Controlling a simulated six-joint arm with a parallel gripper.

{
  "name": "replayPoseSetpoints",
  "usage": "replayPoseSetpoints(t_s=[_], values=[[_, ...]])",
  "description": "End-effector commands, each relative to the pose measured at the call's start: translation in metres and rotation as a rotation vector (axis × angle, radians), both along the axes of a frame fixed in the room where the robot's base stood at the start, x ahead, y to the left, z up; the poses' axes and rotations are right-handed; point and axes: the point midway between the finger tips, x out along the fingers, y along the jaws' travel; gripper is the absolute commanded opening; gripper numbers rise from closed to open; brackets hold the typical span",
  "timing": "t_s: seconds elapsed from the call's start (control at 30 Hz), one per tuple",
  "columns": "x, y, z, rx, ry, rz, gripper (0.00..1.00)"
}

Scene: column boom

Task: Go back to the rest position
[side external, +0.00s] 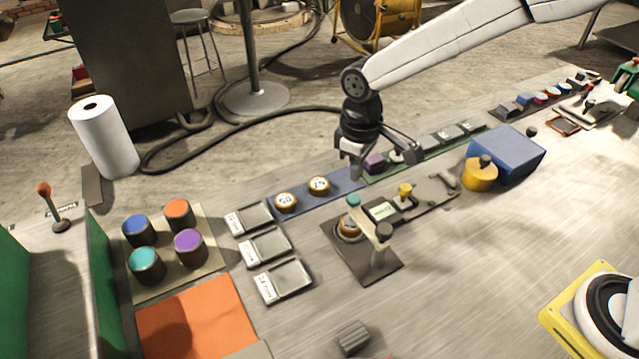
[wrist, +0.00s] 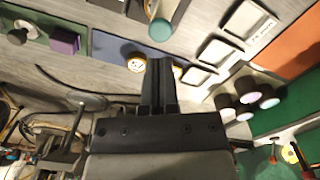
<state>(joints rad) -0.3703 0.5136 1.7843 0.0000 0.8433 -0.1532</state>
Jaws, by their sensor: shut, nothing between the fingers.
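My gripper (side external: 356,172) hangs from my white arm above the far side of the workbench, over the seam between the blue strip (side external: 330,188) and the green strip (side external: 432,150). Its fingers are together with nothing between them. In the wrist view the dark fingers (wrist: 162,62) point up toward the blue strip. A purple block (side external: 374,163) stands on the green strip just right of the gripper in the side view; it also shows at the upper left of the wrist view (wrist: 64,40). Two round numbered yellow-rimmed discs (side external: 286,202) lie on the blue strip.
Three labelled trays (side external: 265,246) lie left of a press-like fixture (side external: 375,262). Several coloured-top cylinders (side external: 188,247) stand on a beige board near an orange mat (side external: 195,322). A blue box (side external: 508,152) and yellow knob (side external: 479,176) are at right. A paper roll (side external: 104,138) stands left.

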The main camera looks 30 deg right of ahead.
Motion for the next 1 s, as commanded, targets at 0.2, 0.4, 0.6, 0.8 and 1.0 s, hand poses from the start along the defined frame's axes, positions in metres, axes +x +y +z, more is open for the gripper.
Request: replayPoseSetpoints(t_s=[0.2, 0.4, 0.6, 0.8, 1.0], values=[[0.0, 0.0, 0.008, 0.0, 0.0, 0.0, 0.0], [0.0, 0.0, 0.009, 0.0, 0.0, 0.0, 0.0], [-0.001, -0.002, 0.009, 0.001, -0.001, -0.004, 0.0], [-0.008, -0.02, 0.01, 0.007, -0.018, -0.048, 0.0], [-0.028, -0.058, 0.01, 0.021, -0.06, -0.149, 0.0]])
